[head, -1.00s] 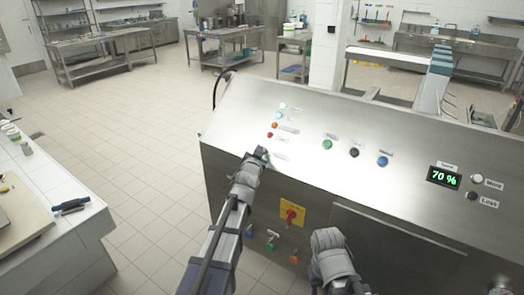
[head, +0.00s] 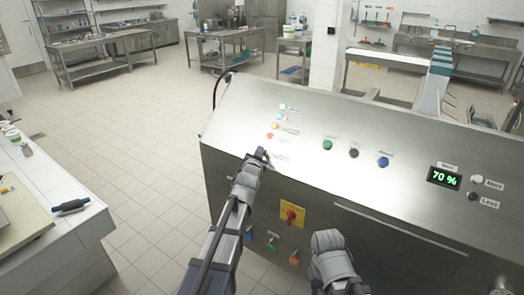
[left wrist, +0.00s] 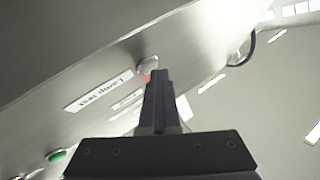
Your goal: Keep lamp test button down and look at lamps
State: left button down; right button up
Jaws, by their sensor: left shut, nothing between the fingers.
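The lamp column on the sloped steel panel shows a green lamp (head: 283,107), a blue one (head: 277,116), an orange one (head: 275,125) and a red one (head: 270,135). They look bright in the head view. My left gripper (head: 262,153) is shut and empty, its tips at the panel just below the red lamp. In the left wrist view, the shut fingers (left wrist: 161,76) reach a round metal button (left wrist: 148,64) beside the "Lamp test" label (left wrist: 98,90). The fingers partly hide it; I cannot tell how far it is pressed. My right gripper (head: 330,242) is low before the cabinet, fingers unclear.
The panel also has a green button (head: 327,145), a black one (head: 354,153), a blue one (head: 383,162) and a display (head: 444,178) reading 70 %. A red knob on a yellow plate (head: 291,214) is on the front. Open floor lies left of the machine.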

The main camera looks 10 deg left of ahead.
pick_arm(q)
jog(key=shift+s+a+r+p, duration=0.2)
jog(key=shift+s+r+p, duration=0.25)
jog(key=shift+r+p, duration=0.1)
jog(key=s+r+p, duration=0.1)
jog(key=s+a+r+p, duration=0.1)
jog(key=s+r+p, duration=0.1)
jog(key=shift+s+r+p, duration=0.1)
jog(key=shift+r+p, duration=0.2)
dwell(0.4)
